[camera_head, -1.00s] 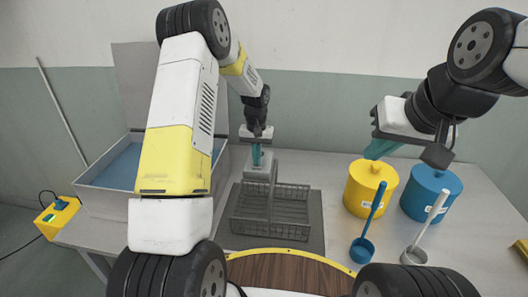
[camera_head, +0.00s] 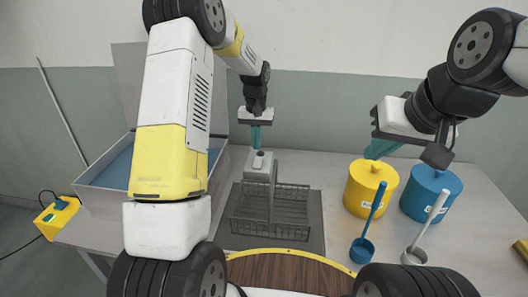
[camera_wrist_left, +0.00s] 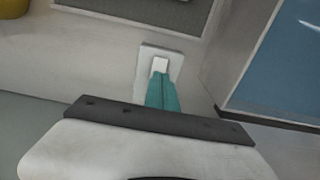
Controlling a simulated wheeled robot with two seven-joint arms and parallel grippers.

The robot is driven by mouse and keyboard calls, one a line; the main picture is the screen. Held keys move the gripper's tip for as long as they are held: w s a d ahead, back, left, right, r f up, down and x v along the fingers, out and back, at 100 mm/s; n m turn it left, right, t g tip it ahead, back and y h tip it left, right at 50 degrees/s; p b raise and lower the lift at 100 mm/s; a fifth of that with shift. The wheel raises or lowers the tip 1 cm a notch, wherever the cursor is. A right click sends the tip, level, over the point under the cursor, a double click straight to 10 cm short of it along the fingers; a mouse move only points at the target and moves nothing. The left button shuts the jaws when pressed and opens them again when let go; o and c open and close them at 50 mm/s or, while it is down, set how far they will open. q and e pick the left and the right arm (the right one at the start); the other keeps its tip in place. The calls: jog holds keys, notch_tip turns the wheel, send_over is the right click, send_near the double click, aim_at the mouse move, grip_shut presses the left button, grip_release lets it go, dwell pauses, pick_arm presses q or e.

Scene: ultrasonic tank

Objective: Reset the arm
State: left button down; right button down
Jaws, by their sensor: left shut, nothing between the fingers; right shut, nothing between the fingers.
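My left gripper (camera_head: 256,137) is shut and empty, its teal fingers pointing down above a small pale box with a button on top (camera_head: 260,163). The left wrist view shows the shut fingers (camera_wrist_left: 161,92) in front of a white button on a square plate (camera_wrist_left: 160,63). In the head view a gap shows between the fingertips and the box. My right gripper (camera_head: 379,149) is shut and empty, held above the yellow canister (camera_head: 370,190) on the right side.
A wire basket (camera_head: 290,204) stands on a dark mat (camera_head: 313,238) in the middle. An open tank with blue inside (camera_head: 103,197) is at the left. A blue canister (camera_head: 428,196), a blue scoop (camera_head: 362,250) and a pale scoop (camera_head: 415,255) are at the right.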

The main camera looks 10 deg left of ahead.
pick_arm(q)
jog(key=s+a+r+t+h, duration=0.1)
jog(key=s+r+t, duration=0.2)
jog(key=s+r, duration=1.3)
jog(key=s+r+t+h, duration=0.1)
jog(key=s+r+t, duration=0.2)
jog(key=s, duration=1.2)
jog(key=shift+s+d+r+m, duration=0.25)
jog(key=shift+r+m, duration=0.05)
jog(key=shift+r, duration=0.65)
